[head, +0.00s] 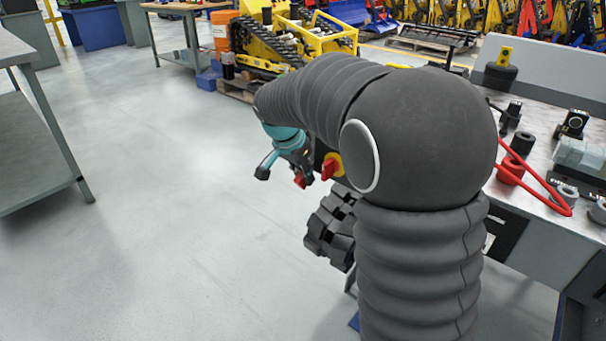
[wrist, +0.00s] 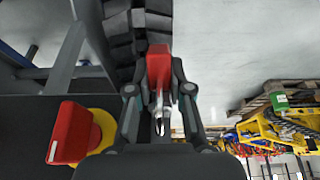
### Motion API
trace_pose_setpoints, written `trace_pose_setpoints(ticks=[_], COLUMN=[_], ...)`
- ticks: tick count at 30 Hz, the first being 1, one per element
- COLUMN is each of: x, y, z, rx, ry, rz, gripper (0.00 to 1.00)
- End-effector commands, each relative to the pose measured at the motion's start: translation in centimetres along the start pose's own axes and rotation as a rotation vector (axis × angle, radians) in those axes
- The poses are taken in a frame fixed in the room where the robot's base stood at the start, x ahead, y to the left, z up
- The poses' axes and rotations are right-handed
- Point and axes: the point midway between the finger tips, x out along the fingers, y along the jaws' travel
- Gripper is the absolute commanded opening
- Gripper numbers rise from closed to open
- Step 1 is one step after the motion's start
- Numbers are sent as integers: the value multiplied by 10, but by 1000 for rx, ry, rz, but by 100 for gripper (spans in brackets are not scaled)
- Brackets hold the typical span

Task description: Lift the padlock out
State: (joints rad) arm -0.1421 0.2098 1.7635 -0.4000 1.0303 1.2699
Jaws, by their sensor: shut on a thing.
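The padlock (wrist: 158,66) has a red body and a bright metal shackle (wrist: 160,108). In the wrist view my gripper (wrist: 158,76) is shut on its red body, with one finger on each side. The shackle points back toward the palm. A red rotary switch knob (wrist: 72,132) on a yellow disc is at the lower left, and a gap shows between it and the padlock. In the head view the padlock (head: 299,180) is a small red patch beside the knob (head: 330,167). My arm hides much of the carrier there.
A black tracked tread (head: 332,228) is below the knob, and it also shows at the top of the wrist view (wrist: 138,30). A workbench (head: 570,215) with tools and a red cable stands at right. A yellow tracked machine (head: 275,45) stands behind. Floor at left is clear.

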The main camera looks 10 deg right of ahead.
Motion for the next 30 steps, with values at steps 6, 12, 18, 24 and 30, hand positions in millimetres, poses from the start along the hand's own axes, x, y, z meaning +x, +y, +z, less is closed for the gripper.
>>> trace_pose_setpoints(ticks=[6,12,18,24,30], x=[-13,-16,-21,-23,-21], y=[-2,-2,-5,-6,-2], z=[-11,-4,10,20,25], rx=[7,5,-2,-6,2], ry=[23,23,19,16,13], rz=[-20,-20,-21,-21,-13], gripper=[0,0,0,0,0])
